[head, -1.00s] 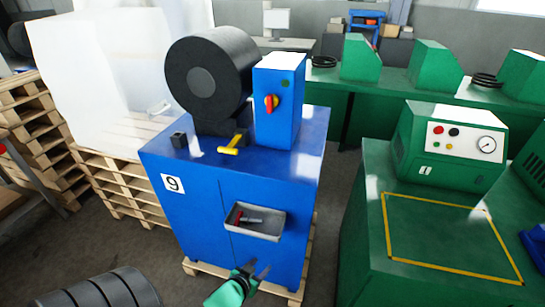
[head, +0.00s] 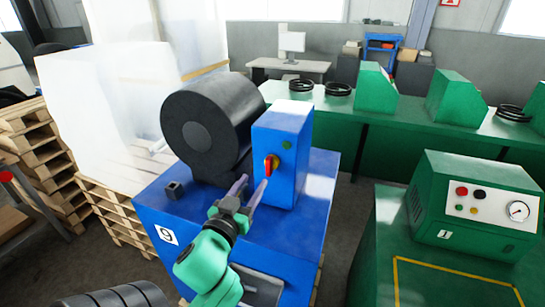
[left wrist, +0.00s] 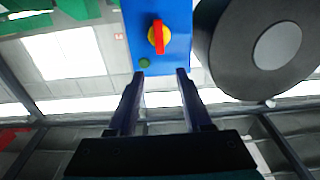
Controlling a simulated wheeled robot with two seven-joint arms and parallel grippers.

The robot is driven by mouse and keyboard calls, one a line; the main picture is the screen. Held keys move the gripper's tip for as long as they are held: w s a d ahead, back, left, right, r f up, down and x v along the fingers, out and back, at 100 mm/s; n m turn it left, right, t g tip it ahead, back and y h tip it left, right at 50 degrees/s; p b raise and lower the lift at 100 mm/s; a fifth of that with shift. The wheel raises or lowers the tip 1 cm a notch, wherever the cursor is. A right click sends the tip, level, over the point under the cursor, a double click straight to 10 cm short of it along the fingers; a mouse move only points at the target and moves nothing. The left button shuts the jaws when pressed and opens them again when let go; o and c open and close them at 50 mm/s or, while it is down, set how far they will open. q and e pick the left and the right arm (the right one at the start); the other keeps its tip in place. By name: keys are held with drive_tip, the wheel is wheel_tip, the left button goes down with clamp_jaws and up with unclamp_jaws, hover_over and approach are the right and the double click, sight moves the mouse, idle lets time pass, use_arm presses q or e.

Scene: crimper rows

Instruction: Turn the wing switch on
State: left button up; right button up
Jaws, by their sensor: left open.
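The wing switch (head: 271,165) is a red wing on a yellow disc, on the face of a blue upright box (head: 291,146). It also shows in the left wrist view (left wrist: 158,37), where the red wing lies along the picture's vertical. A small green button (head: 287,145) sits on the same face. My left gripper (head: 251,186) is open and empty, in front of the switch and a little below it in the head view. In the left wrist view its two fingers (left wrist: 158,75) point towards the box, with the switch beyond and between them. My right gripper is not in view.
A large black drum (head: 208,130) stands close to the left of the box, on the blue cabinet (head: 318,205). A small dark block (head: 174,190) sits on the cabinet top. A green machine (head: 474,205) with buttons and a gauge stands at the right.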

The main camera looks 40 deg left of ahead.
sight(268, 160)
use_arm(q)
drive_tip(key=b+x, duration=0.3)
drive_tip(key=b, duration=0.1)
drive_tip(key=f+b+x, duration=0.1)
drive_tip(key=b+x, duration=0.3)
drive_tip(key=shift+a+f, duration=0.15)
drive_tip(key=shift+f, duration=0.1)
drive_tip(key=w+r+p, duration=0.2)
drive_tip(key=w, duration=0.1)
drive_tip(key=shift+w+a, duration=0.1)
drive_tip(key=shift+a, duration=0.3)
drive_tip(key=shift+w+a+f, duration=0.15)
drive_tip(key=shift+w+a, duration=0.1)
drive_tip(key=shift+w, duration=0.2)
drive_tip(key=shift+w+a+f, duration=0.15)
drive_tip(key=shift+w+a, duration=0.05)
drive_tip(key=shift+w, duration=0.25)
drive_tip(key=shift+d, duration=0.1)
clamp_jaws()
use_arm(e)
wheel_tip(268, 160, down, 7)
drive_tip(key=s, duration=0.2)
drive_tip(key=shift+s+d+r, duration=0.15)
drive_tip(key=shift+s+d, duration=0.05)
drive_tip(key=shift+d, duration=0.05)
